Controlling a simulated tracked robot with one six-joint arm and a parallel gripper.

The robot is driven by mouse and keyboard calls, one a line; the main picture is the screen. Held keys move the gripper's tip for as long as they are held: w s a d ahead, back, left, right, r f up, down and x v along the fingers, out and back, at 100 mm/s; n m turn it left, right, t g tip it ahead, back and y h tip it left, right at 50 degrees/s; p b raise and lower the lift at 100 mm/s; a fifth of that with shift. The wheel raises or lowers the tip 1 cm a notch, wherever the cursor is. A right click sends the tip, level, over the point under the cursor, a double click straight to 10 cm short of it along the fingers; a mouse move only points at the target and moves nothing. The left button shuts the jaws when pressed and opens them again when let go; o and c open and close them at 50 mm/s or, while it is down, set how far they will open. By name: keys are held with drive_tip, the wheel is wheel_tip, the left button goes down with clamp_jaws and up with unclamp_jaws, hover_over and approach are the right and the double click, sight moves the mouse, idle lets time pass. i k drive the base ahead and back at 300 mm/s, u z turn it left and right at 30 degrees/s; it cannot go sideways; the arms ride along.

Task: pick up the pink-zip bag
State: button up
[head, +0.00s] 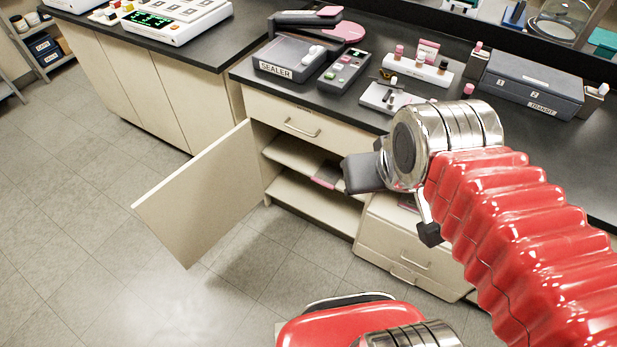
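A small item with a pink strip (326,177), which looks like the pink-zip bag, lies on the upper shelf inside the open cabinet under the bench. It is small in view, and its right side is close to my gripper's outline. My gripper (396,204) hangs at the end of my red arm, in front of the cabinet's right side. Its two dark fingers show spread apart, with no held object visible between them. The gripper covers part of the shelf's right side. Whether it is near the bag in depth, I cannot tell.
The open cabinet door (200,192) stands out to the left. A drawer (303,122) is above the opening, more drawers (408,250) to the right. The black bench top holds a sealer (291,62), small bottles and a transit case (530,84). The floor at left is clear.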

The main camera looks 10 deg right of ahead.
sight(329, 172)
drive_tip(key=u, duration=1.35)
drive_tip(key=i, duration=1)
drive_tip(key=u, duration=0.05)
